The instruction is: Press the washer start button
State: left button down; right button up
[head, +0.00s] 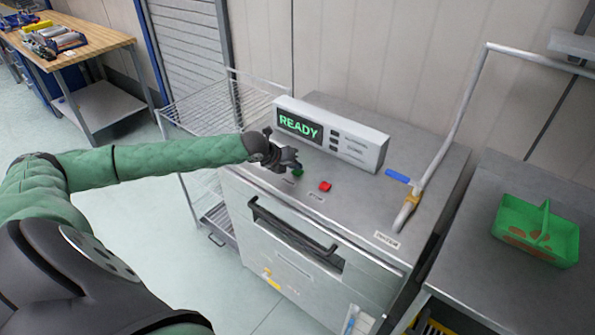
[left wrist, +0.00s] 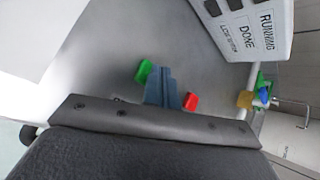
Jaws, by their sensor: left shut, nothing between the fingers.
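The washer (head: 370,225) is a grey metal unit with a flat top and a front door handle. A control box (head: 375,148) on its top shows READY in green. A green button (head: 298,172) and a red button (head: 325,186) sit on the top in front of the box. My left gripper (head: 290,161) is shut and empty, right by the green button, which it partly hides. In the left wrist view its fingertips (left wrist: 163,88) lie between the green button (left wrist: 144,72) and the red button (left wrist: 190,102). I cannot tell whether they touch the green one.
A bent pipe (head: 452,125) rises from the washer's right side, near a blue piece (head: 397,176). A metal table (head: 500,265) at right holds a green caddy (head: 537,230). A wire rack (head: 190,110) stands left, a wooden bench (head: 90,38) farther back.

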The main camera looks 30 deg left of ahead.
aim_at(294, 172)
pick_arm(q)
jog(key=shift+f, duration=0.3)
pick_arm(e)
jog(key=shift+d, duration=0.3)
pick_arm(q)
jog(key=shift+r+p, duration=0.75)
jog(key=shift+r, duration=0.1)
pick_arm(e)
jog(key=shift+a+r, duration=0.2)
jog(key=shift+r, duration=0.5)
pick_arm(q)
jog(key=shift+r, duration=0.15)
pick_arm(e)
jog(key=shift+r, duration=0.1)
